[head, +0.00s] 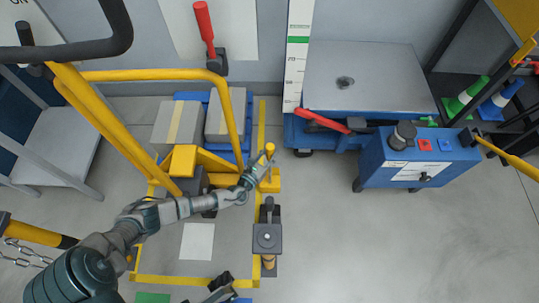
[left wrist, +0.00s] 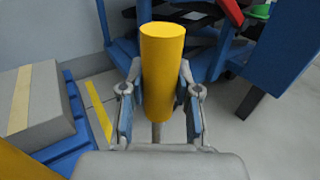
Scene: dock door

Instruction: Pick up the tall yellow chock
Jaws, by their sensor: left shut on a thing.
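The tall yellow chock (head: 270,181) shows in the head view at the right yellow floor line, with a yellow upright part above a blocky lower part. In the left wrist view its yellow cylinder (left wrist: 163,70) stands upright between the fingers, with a thin grey rod below. My left gripper (head: 258,169) is shut on it, one finger on each side. Whether the chock touches the floor cannot be told. A dark and grey piece at the bottom edge of the head view may be part of my right gripper; its jaws cannot be made out.
A dark post with a square grey top (head: 267,237) stands just in front of the chock. A blue pallet with grey boxes (head: 178,125) and a yellow-railed cart are to the left. A blue control box (head: 415,160) stands right. The floor at the lower right is clear.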

